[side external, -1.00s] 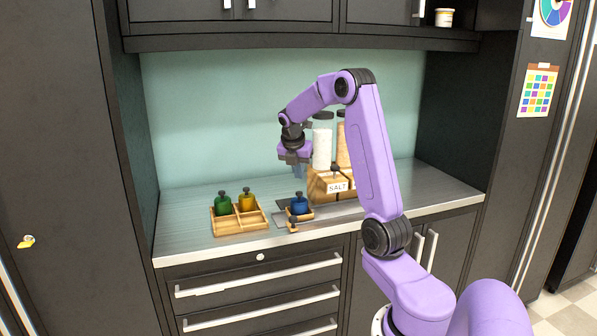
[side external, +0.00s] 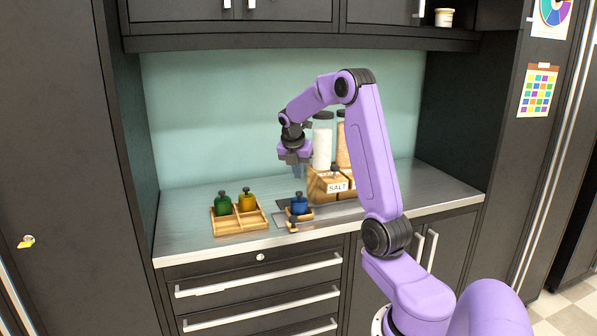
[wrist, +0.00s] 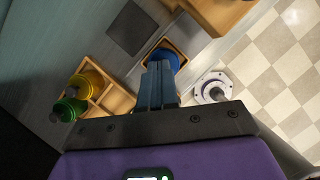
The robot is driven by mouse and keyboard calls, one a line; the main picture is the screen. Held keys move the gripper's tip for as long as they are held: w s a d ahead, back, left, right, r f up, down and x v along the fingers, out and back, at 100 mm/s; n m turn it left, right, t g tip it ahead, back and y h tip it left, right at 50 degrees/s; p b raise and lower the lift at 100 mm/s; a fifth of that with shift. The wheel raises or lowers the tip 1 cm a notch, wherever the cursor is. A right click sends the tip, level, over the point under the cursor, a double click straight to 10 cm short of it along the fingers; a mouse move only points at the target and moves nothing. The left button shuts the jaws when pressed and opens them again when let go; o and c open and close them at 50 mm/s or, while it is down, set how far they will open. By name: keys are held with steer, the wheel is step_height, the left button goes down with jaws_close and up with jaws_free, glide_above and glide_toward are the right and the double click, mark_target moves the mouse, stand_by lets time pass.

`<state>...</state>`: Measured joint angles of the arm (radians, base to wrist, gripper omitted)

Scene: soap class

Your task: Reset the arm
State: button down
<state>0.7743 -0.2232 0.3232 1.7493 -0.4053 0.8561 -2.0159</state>
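My gripper (side external: 297,172) hangs pointing down above the counter, higher than the blue bottle (side external: 299,206). In the wrist view its two grey-blue fingers (wrist: 158,84) lie side by side with no visible gap and nothing held between them. The blue bottle stands upright in a small wooden tray, apart from the fingers in the side view. In the wrist view the fingers partly cover the bottle (wrist: 168,57).
A divided wooden tray (side external: 242,229) at the left holds a green bottle (side external: 223,206) and a yellow bottle (side external: 247,203); its front compartments look empty. A wooden rack labelled SALT (side external: 338,187) with tall jars stands behind right. Cabinets hang above.

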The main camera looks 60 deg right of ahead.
mark_target(298, 193)
steer(key=shift+f, duration=2.25)
step_height(298, 193, up, 7)
stand_by(1.3)
stand_by(0.5)
